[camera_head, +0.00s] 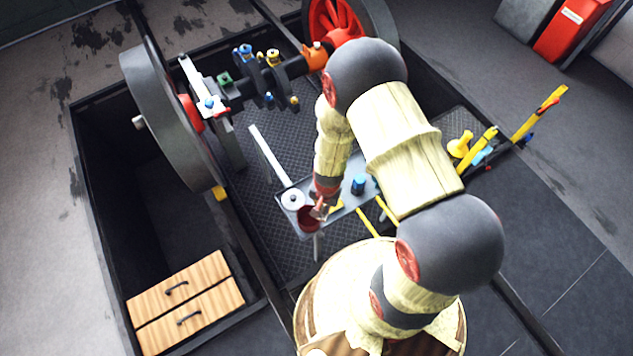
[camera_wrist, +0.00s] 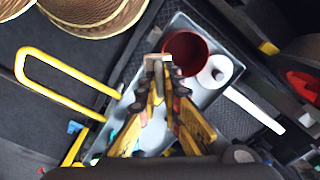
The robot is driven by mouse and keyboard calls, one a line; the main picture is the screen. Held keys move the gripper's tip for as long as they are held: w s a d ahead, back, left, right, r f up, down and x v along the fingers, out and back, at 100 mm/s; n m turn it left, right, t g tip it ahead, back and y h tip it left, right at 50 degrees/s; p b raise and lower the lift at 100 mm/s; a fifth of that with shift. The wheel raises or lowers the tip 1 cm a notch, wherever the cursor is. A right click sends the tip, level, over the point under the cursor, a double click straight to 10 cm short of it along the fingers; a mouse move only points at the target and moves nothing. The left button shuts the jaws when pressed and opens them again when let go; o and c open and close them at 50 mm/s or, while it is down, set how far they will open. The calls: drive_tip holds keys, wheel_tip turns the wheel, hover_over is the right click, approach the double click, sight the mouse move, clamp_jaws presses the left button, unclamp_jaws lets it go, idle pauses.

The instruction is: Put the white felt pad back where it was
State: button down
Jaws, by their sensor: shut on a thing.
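In the wrist view my gripper (camera_wrist: 158,66) is shut on a small pale block, apparently the white felt pad (camera_wrist: 158,57). Its upper face looks tan and its lower edge whitish; the fingertips hide part of it. The pad is held over the grey tray (camera_wrist: 232,50), close beside a dark red cup (camera_wrist: 186,45); I cannot tell if they touch. In the head view my gripper (camera_head: 320,208) is small and partly hidden by my wrist, at the tray's near left, by the cup (camera_head: 307,220).
A blue-topped item (camera_head: 358,184) stands farther right on the tray. A yellow handrail (camera_wrist: 70,67) is left in the wrist view. A wheel and axle (camera_head: 160,110) stand behind the tray.

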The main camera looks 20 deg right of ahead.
drive_tip(key=shift+w+d+f+m, duration=0.2)
drive_tip(key=shift+w+d+m, duration=0.25)
drive_tip(key=shift+w+m, duration=0.3)
drive_tip(key=shift+m, duration=0.65)
drive_tip(key=w+f+b, duration=0.1)
drive_tip(key=w+f, duration=0.2)
drive_tip(key=w, duration=0.1)
drive_tip(key=w+f+b, duration=0.1)
drive_tip(key=w+f, duration=0.2)
drive_tip(key=w, duration=0.2)
drive_tip(key=w+f+b, duration=0.1)
drive_tip(key=w+f, duration=0.2)
drive_tip(key=w, duration=0.2)
drive_tip(key=shift+w+d+b, duration=0.15)
drive_tip(key=shift+d+b, duration=0.1)
drive_tip(key=shift+b, duration=0.1)
drive_tip(key=shift+w+f, duration=0.15)
drive_tip(key=shift+f, duration=0.15)
drive_tip(key=shift+w+f+b, duration=0.2)
drive_tip(key=shift+f+b, duration=0.8)
drive_tip(key=shift+f, duration=0.7)
